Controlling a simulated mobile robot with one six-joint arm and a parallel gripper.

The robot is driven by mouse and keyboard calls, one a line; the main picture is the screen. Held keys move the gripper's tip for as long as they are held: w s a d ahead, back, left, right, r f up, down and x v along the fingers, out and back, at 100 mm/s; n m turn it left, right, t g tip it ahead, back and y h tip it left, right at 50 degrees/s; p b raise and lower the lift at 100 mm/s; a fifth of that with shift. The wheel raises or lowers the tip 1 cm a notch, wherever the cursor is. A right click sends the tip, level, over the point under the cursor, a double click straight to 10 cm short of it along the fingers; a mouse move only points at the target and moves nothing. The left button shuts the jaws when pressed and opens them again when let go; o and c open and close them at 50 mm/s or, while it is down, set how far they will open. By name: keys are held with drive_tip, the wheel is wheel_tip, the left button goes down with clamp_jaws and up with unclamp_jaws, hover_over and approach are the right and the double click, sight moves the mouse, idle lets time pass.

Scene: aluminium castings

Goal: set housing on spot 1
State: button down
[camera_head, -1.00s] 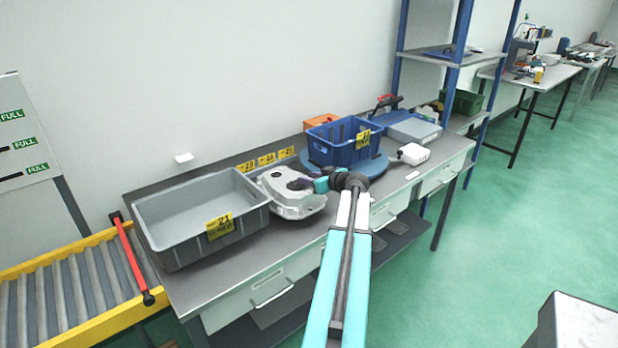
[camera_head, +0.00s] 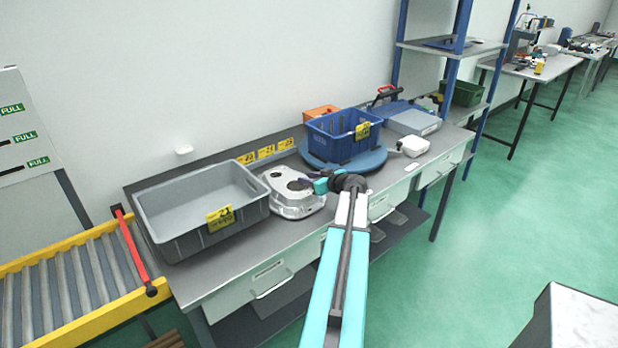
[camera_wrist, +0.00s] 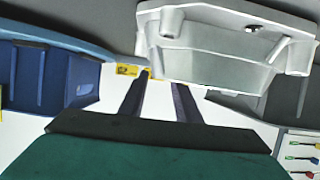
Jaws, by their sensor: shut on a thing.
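The housing (camera_head: 284,204) is a silvery aluminium casting with round dark openings in its top. In the head view it is at the bench's middle, right of the grey bin. My gripper (camera_head: 312,184) reaches it from the right and is shut on its edge. In the wrist view the housing (camera_wrist: 215,62) fills the upper right, beyond my gripper's two dark fingers (camera_wrist: 162,82). The fingertips are partly hidden against it. Whether the housing touches the bench top is unclear. No marking that reads as spot 1 can be made out.
The grey bin (camera_head: 180,233) with a yellow tag stands close on the left. A blue crate (camera_head: 330,150) stands on a round blue turntable (camera_head: 374,163) behind right. Yellow labels (camera_head: 266,152) line the back edge. A white object (camera_head: 414,146) lies farther right.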

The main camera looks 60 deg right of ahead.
drive_tip(key=c, duration=1.3)
unclamp_jaws()
drive_tip(key=shift+f, duration=0.15)
drive_tip(key=shift+s, duration=0.15)
drive_tip(key=shift+b+v, duration=1.75)
drive_tip(key=shift+v, duration=4.2)
